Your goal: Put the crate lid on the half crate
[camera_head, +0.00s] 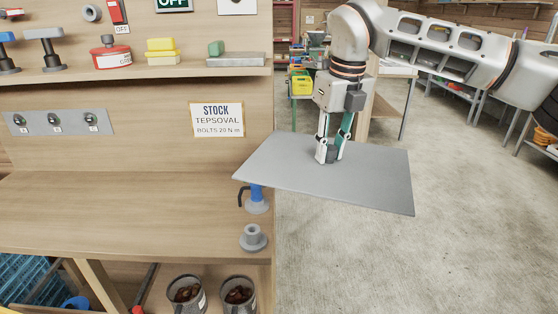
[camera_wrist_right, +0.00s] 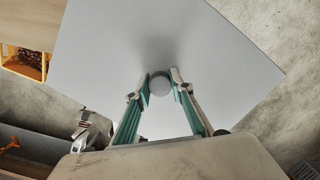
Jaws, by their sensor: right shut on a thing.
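The crate lid (camera_head: 375,182) is a flat grey panel, held in the air, slightly tilted in the picture, beyond the right end of the workbench. My right gripper (camera_head: 329,154) comes down on it from above and is shut on its round grey knob. The right wrist view shows the lid (camera_wrist_right: 200,45) filling most of the picture, with the knob between the fingertips (camera_wrist_right: 160,85). In that view an orange-edged container (camera_wrist_right: 24,70) with brown contents shows at the upper left; I cannot tell if it is the half crate. My left gripper is not in view.
The wooden workbench (camera_head: 120,215) carries a blue-handled tool (camera_head: 257,200) and a grey flanged part (camera_head: 253,238) near its right edge, close to the lid. Below are two tins of chestnuts (camera_head: 238,294) and a blue crate (camera_head: 25,280). Concrete floor (camera_head: 420,265) lies clear at right.

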